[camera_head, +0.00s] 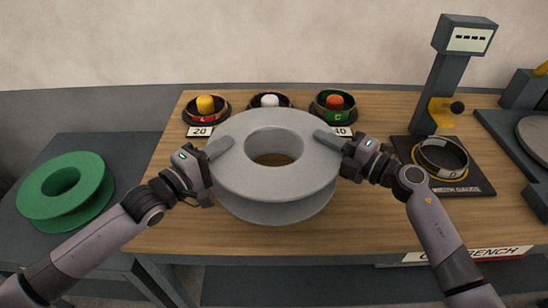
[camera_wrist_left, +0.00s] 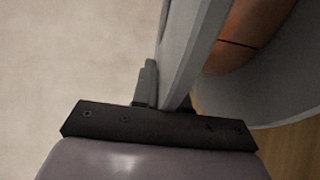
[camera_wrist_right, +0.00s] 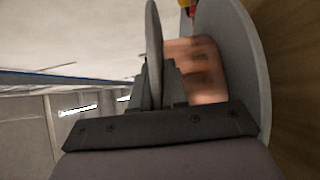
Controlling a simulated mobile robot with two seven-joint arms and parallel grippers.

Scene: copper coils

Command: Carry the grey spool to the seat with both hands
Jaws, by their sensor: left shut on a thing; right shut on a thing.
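The grey spool (camera_head: 235,180) is in the middle of the head view, its upper flange facing up and its round hole showing wood below. My left gripper (camera_head: 218,147) is shut on the left rim of its upper flange, which also shows in the left wrist view (camera_wrist_left: 190,50). My right gripper (camera_head: 330,140) is shut on the right rim, seen edge-on in the right wrist view (camera_wrist_right: 153,50). Copper winding (camera_wrist_right: 205,75) shows between the flanges. I cannot tell how far the spool is above the bench. No part is clearly marked as the seat.
The wooden bench (camera_head: 390,225) lies underneath. A gauge (camera_head: 437,85) with a dark ring (camera_head: 441,158) stands right. A dark device with a round plate (camera_head: 538,138) is far right. A green spool (camera_head: 66,191) rests left.

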